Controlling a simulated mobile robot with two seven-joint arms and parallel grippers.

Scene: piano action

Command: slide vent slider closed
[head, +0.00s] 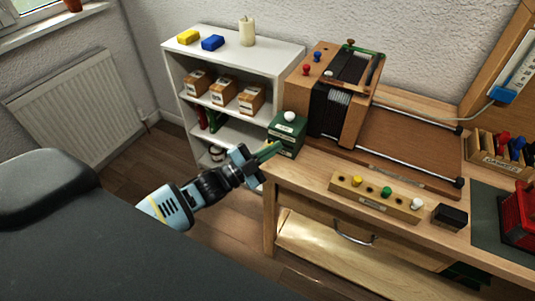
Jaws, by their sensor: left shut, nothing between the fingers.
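My left gripper (268,151) is shut and empty. Its fingertips are beside the lower left of a small green box (284,144) with a white ball knob (290,116) on top; I cannot tell whether they touch it. The box stands at the left end of the wooden bench. Behind it is the wooden piano action case (352,116) with red and blue knobs, a small white knob (329,73) and dark slots. I cannot make out for certain which part is the vent slider or how far open it is. My right gripper is not in view.
A wooden block (375,198) with yellow, green and white knobs and a black box (450,216) lie along the bench front. A white shelf (272,55) with cartons stands at the back left. Metal rails (405,174) cross the bench. Open floor lies left of the bench.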

